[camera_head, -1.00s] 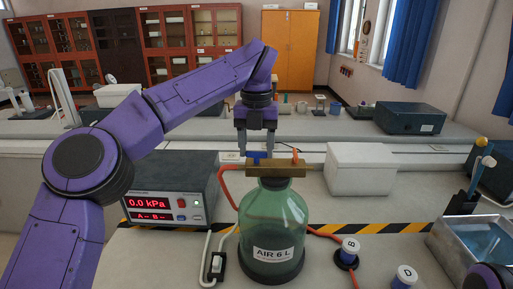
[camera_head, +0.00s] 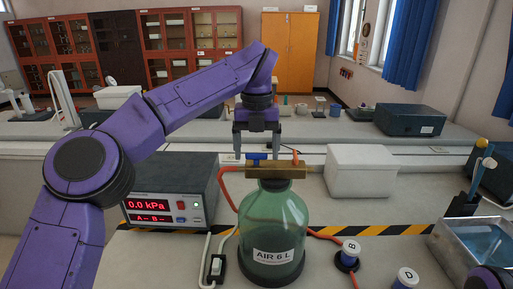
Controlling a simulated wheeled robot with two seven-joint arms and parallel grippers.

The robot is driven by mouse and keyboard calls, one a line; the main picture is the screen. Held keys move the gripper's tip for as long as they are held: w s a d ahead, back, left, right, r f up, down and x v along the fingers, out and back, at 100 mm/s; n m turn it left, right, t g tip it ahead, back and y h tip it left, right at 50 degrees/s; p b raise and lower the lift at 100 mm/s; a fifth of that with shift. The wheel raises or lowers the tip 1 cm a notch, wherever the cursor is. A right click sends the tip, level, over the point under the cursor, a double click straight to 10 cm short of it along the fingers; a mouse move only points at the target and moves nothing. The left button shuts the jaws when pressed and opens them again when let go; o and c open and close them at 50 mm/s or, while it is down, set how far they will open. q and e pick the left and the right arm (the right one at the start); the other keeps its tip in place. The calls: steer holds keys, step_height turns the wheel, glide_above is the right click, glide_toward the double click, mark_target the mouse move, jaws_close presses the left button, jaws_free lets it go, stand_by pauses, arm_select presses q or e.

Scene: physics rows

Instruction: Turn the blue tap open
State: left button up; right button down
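The blue tap (camera_head: 256,157) sits on the left part of a brass manifold bar (camera_head: 262,173) on top of a green glass bottle (camera_head: 272,222) labelled AIR 6 L. Its handle shows as a short blue bar lying across the picture. My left gripper (camera_head: 257,150) points down from above with its fingers spread wide, one to each side of the tap. Gaps show between the fingers and the handle, and nothing is held. Only a small part of my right arm shows at the bottom right corner; its gripper is out of view.
An orange tap (camera_head: 295,158) is on the bar's right end. A gauge box (camera_head: 170,195) reading 0.0 kPa stands left of the bottle. A white box (camera_head: 360,171), weights B (camera_head: 349,249) and D (camera_head: 406,276), and a metal tray (camera_head: 440,238) are to the right.

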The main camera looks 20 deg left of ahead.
mark_target(257, 153)
arm_select(q)
steer(key=shift+r, duration=0.15)
step_height(257, 153, up, 10)
steer(key=p, duration=0.5)
steer(key=shift+r, duration=0.15)
